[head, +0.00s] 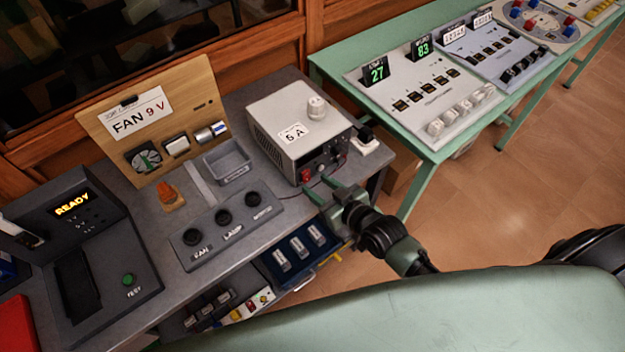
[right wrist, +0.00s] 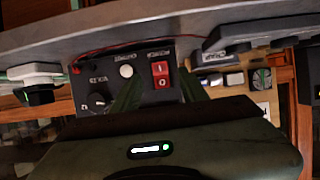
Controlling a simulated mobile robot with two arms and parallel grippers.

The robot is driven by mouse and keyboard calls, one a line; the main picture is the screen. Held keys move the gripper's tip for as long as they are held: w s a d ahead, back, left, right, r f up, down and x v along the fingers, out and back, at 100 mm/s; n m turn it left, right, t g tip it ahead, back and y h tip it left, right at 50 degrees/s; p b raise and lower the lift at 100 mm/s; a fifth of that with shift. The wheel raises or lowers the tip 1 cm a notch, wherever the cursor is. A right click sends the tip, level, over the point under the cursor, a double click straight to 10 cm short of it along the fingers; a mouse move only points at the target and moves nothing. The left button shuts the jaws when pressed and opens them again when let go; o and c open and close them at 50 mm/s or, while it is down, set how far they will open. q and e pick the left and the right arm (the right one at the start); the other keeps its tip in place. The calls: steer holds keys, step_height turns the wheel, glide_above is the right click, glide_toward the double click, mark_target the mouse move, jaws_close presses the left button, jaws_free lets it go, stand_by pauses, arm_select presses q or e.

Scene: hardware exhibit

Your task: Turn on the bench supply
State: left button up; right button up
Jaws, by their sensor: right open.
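The bench supply (head: 288,105) is a pale grey box with a dark front panel, standing on the grey workbench. Which side of the rocker is pressed cannot be told. My right gripper (head: 321,190) is open and empty before the panel, its fingers on either side of the rocker in the wrist view. My left gripper is not in view.
A black plug (head: 366,134) sits in a white socket right of the supply. Left of it are a grey tray (head: 228,162), a socket strip (head: 226,228), a "FAN 9 V" board (head: 150,85) and a "READY" tester (head: 75,235). An open blue drawer (head: 318,262) lies below my right gripper.

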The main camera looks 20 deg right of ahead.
mark_target(307, 179)
steer(key=shift+x, duration=1.55)
jaws_close()
steer(key=shift+f, duration=0.15)
steer(key=f+t+y+b, duration=0.1)
steer(key=t+b, duration=0.1)
steer(key=b, duration=0.5)
steer(key=shift+f+t, duration=0.15)
steer(key=shift+t, duration=0.25)
steer(key=shift+t+b, duration=0.3)
steer(key=shift+b, duration=0.25)
steer(key=shift+r, duration=0.3)
